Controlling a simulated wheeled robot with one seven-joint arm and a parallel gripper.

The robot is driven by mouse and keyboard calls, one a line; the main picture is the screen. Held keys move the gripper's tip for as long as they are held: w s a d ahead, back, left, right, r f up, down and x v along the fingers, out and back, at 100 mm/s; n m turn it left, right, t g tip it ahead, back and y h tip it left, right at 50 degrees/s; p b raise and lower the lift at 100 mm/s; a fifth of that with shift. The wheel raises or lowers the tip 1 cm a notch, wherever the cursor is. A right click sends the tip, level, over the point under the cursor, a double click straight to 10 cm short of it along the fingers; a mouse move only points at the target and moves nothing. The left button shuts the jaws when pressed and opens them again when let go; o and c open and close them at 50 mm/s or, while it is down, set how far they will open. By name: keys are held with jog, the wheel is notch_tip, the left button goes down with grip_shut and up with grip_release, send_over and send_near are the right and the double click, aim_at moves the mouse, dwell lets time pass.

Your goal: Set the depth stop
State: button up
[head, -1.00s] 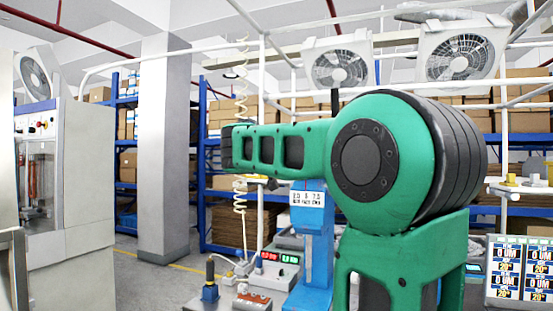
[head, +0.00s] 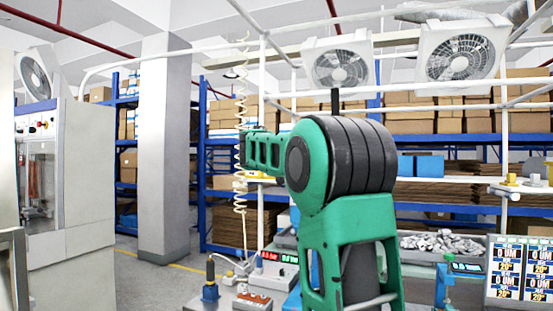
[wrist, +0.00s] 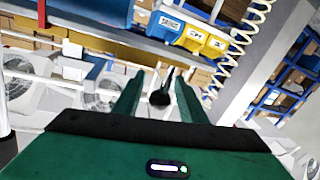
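No depth stop can be made out for sure. A blue stand (head: 295,216) on the bench is mostly hidden behind my green arm in the head view. My gripper is hidden in the head view. In the wrist view my gripper (wrist: 158,97) has its two green fingers apart. A dark round knob with a thin rod (wrist: 160,98) shows in the gap between them. I cannot tell whether it lies between the fingers or beyond them; neither finger visibly touches it.
A blue-based device with a black handle (head: 210,285), a small box with red buttons (head: 252,301) and red-green displays (head: 278,257) stand left of my arm. A tray of grey metal parts (head: 440,241) and a screen panel (head: 519,268) are at right. Yellow and blue bins (wrist: 203,40) show in the wrist view.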

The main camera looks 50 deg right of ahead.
grip_shut()
jog(key=w, duration=0.1)
jog(key=w+a, duration=0.1)
jog(key=w, duration=0.1)
jog(key=shift+w+a+r, duration=0.1)
jog(key=shift+w+a, duration=0.2)
jog(key=shift+a, duration=0.05)
grip_release()
jog(key=shift+w, duration=0.1)
jog(key=v, duration=1)
jog(key=shift+s+a, duration=0.25)
jog(key=shift+a, duration=0.05)
